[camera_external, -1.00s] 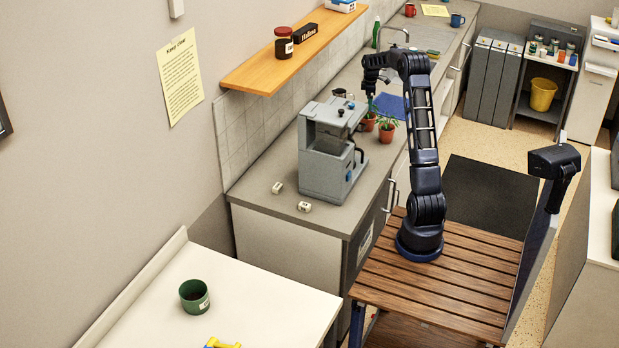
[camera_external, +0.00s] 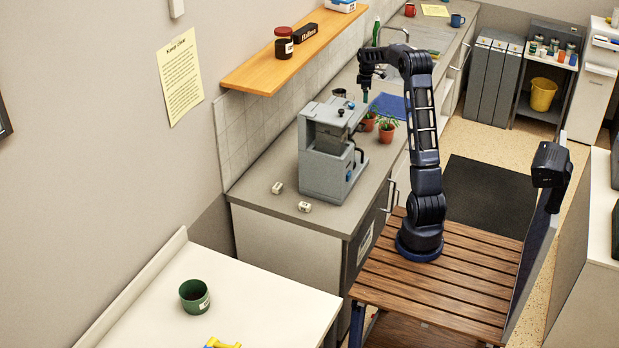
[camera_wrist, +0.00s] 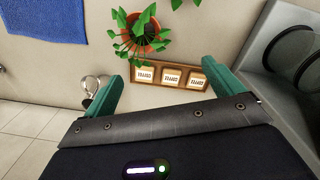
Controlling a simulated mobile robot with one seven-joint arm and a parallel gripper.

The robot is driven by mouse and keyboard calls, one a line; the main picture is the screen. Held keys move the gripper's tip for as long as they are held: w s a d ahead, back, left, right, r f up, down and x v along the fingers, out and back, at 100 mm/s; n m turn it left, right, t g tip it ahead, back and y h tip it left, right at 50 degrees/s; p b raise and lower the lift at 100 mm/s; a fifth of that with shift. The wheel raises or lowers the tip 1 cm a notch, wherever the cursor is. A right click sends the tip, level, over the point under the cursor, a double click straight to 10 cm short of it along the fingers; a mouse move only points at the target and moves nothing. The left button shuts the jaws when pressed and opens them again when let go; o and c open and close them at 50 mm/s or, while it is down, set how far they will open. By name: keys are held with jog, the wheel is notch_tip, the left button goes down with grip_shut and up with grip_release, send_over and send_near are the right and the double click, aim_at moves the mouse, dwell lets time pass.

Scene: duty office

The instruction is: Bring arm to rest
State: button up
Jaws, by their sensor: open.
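My gripper (camera_external: 365,96) hangs from the bent arm above the counter, behind and above the grey coffee machine (camera_external: 325,150). Its two green fingers (camera_wrist: 163,80) stand wide apart in the wrist view, with nothing between them. Below them in that view lie a wooden tray (camera_wrist: 139,88) with small labelled packets and a plant in a terracotta pot (camera_wrist: 148,42). The arm rises from its base on the slatted wooden deck, with the elbow high.
Two potted plants (camera_external: 387,130) stand beside the coffee machine. A blue cloth (camera_external: 388,106) lies farther back; it also shows in the wrist view (camera_wrist: 45,18). A wooden shelf (camera_external: 255,78) juts from the wall.

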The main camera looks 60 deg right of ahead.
jog(key=s+a+r+m+h, duration=0.1)
jog(key=s+a+r, duration=0.2)
jog(key=a+r, duration=0.7)
jog(key=s+a+r+t+h, duration=0.1)
jog(key=s+a+r, duration=0.35)
jog(key=a, duration=0.95)
jog(key=s+a+r+m, duration=0.1)
jog(key=s+a+r, duration=0.1)
jog(key=a+r, duration=0.85)
jog(key=s+a+f+t, duration=0.1)
jog(key=s+a+f, duration=0.3)
jog(key=a, duration=0.4)
jog(key=s+a+f+m+t+y, duration=0.1)
jog(key=s+a+f, duration=0.4)
jog(key=a, duration=0.3)
jog(key=s+a+f+m+t+y, duration=0.1)
jog(key=s+a+f, duration=0.4)
jog(key=a, duration=0.3)
jog(key=shift+s+f, duration=0.2)
jog(key=shift+f, duration=0.55)
